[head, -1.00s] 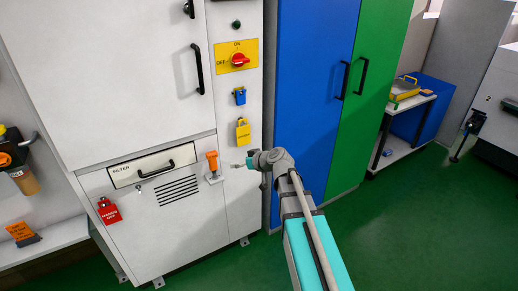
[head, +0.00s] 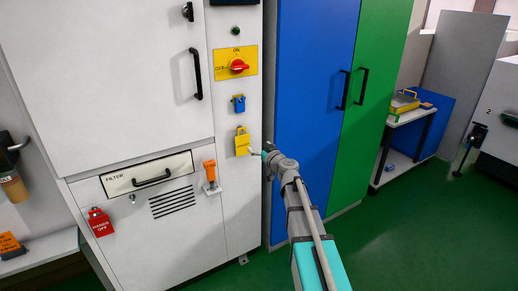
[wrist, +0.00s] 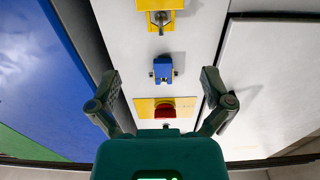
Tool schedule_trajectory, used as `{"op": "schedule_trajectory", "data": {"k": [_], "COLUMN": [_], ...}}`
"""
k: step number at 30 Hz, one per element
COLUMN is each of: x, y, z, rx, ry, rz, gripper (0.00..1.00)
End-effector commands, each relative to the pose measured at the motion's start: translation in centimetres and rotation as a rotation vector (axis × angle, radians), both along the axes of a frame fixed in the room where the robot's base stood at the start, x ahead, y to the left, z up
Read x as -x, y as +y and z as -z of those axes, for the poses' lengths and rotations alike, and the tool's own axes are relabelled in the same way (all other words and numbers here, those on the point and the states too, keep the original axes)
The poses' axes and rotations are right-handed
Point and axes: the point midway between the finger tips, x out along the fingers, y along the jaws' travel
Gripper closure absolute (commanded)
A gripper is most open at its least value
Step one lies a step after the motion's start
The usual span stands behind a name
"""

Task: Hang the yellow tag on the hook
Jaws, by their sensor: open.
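The yellow tag (head: 242,142) hangs against the white cabinet's narrow right panel, below a small blue fitting (head: 239,104). A yellow piece with a metal part (wrist: 160,8), likely the tag, shows at the top edge of the wrist view, partly cut off. My gripper (head: 256,153) is just right of the tag's lower edge in the head view; contact cannot be told. In the wrist view my gripper (wrist: 160,78) has its fingers spread wide, with nothing held between them. The blue fitting (wrist: 163,69) appears between the fingers but farther off. I cannot tell which fitting is the hook.
A red switch on a yellow plate (head: 237,61) is above the blue fitting. An orange handle (head: 210,172) is lower left, near the filter drawer (head: 150,175). A red tag (head: 100,223) hangs farther left. The blue cabinet (head: 310,110) stands close on the right.

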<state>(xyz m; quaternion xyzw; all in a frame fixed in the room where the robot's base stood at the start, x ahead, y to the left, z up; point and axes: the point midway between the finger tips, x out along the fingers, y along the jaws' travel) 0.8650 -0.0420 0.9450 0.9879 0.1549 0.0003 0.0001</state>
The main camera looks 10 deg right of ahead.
Motion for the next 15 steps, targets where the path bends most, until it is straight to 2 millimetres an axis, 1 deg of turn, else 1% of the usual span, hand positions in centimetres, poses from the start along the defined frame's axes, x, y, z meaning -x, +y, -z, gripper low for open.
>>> {"op": "schedule_trajectory", "data": {"k": [8,11,15], "x": [-0.8,-1.5,-3.0], "y": [0.3,0.5,1.0], "z": [0.0,0.0,0.0], "rx": [0.000,0.000,0.000], "ry": [0.000,0.001,0.001], "rz": [-0.002,-0.003,-0.003], "gripper": [0.00,0.00,0.00]}}
